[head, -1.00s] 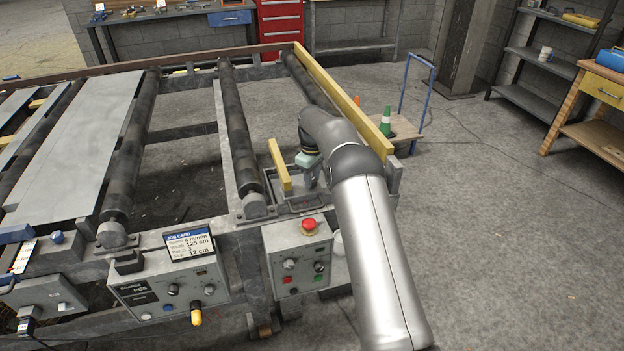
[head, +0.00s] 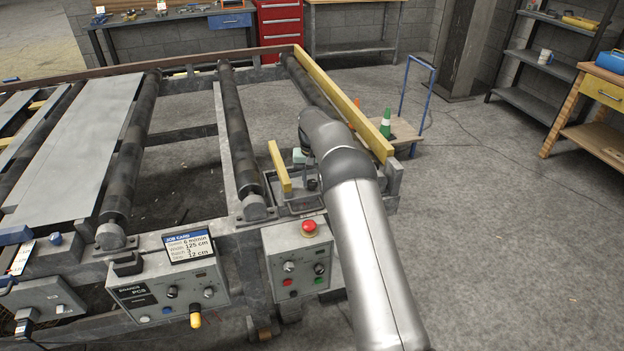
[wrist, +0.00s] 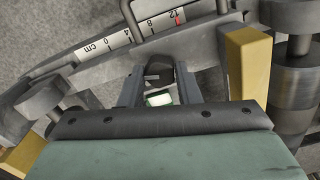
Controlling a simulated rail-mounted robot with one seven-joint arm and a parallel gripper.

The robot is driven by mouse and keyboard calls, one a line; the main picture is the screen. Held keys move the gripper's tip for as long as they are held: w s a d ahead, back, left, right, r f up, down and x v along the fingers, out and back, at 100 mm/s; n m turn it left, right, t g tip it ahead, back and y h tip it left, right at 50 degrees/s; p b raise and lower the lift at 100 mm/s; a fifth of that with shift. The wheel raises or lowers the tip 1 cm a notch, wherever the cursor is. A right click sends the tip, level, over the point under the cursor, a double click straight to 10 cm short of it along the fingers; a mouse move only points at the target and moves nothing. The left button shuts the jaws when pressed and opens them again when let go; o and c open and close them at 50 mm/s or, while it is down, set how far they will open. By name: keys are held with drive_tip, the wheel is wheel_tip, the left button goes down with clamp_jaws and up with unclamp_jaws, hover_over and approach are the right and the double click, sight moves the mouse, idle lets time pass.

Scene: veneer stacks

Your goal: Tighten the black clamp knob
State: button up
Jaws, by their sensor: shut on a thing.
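The black clamp knob (wrist: 158,70) shows in the wrist view between the two dark fingers of my gripper (wrist: 159,84). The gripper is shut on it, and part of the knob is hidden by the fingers. Beside the knob runs a white cm scale (wrist: 148,26) marked from 0 to 12, with a red mark near the 12. In the head view my forearm and wrist cover most of the gripper; only a pale green part of it (head: 299,156) shows, above the end of the roller frame.
A yellow bar (head: 279,165) stands just left of the gripper, and a long yellow rail (head: 345,104) runs behind it. A control box with a red button (head: 309,228) is in front. Steel rollers (head: 239,130) lie to the left. Open floor lies to the right.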

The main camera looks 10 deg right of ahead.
sight(312, 182)
drive_tip(key=m, duration=0.7)
drive_tip(key=shift+r, duration=0.1)
drive_tip(key=m, duration=0.3)
drive_tip(key=shift+m, duration=0.4)
drive_tip(key=shift+m+p, duration=0.3)
drive_tip(key=shift+m, duration=1.7)
drive_tip(key=o, duration=1)
wheel_tip(312, 182, up, 17)
drive_tip(key=shift+r+p, duration=0.2)
drive_tip(key=shift+p, duration=0.3)
